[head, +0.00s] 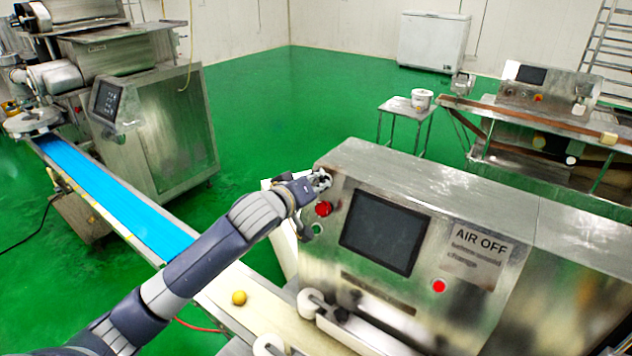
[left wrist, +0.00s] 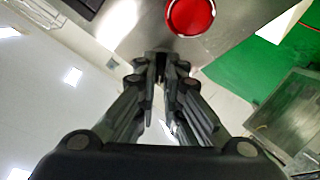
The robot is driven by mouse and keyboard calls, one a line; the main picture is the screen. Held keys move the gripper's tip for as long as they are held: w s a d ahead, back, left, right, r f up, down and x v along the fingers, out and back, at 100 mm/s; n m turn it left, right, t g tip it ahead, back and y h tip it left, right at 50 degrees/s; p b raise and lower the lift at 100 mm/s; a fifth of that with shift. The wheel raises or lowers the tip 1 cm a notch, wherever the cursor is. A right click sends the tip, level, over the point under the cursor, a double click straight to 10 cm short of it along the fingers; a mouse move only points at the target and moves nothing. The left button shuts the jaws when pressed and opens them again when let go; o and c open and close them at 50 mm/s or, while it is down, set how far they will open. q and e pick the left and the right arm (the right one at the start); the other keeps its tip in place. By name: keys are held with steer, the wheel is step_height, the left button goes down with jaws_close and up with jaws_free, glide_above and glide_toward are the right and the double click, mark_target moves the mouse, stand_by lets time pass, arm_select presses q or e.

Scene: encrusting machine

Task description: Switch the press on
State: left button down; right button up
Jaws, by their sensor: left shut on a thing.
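The press (head: 430,205) is a steel cabinet with a dark screen (head: 384,232) and a sloping front panel. A red button (head: 323,208) sits at the panel's left edge, with a small green-ringed button (head: 317,229) below it. My left gripper (head: 320,180) is at the panel's upper left corner, just above the red button. In the left wrist view its fingers (left wrist: 161,72) are nearly together on a small dark piece at the panel, likely a switch knob; the fingertips mostly hide it. The large red button (left wrist: 190,14) is beside the fingertips, apart from them.
A second red button (head: 439,286) and an "AIR OFF" sign (head: 478,244) are on the panel's right part. A yellow ball (head: 239,298) lies on the pale belt (head: 265,312) before the press. A machine with a blue belt (head: 120,195) stands left.

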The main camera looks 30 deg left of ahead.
arm_select(q)
steer(key=m+h+p, duration=0.1)
steer(key=m, duration=0.3)
steer(key=shift+a, duration=0.1)
steer(key=shift+w+a+r+m+g+h+p, duration=0.1)
steer(key=shift+m+h+p, duration=0.65)
steer(key=shift+m, duration=1.85)
steer(key=shift+s+d+f+m+g+h+p, duration=0.1)
steer(key=shift+m+h+p, duration=0.3)
steer(key=shift+m+p, duration=1.5)
steer(key=shift+w+a+r+m+g+h+p, duration=0.1)
steer(key=shift+m+h+p, duration=0.3)
steer(key=shift+m, duration=2.9)
steer(key=shift+h, duration=0.35)
steer(key=c, duration=1.7)
jaws_free()
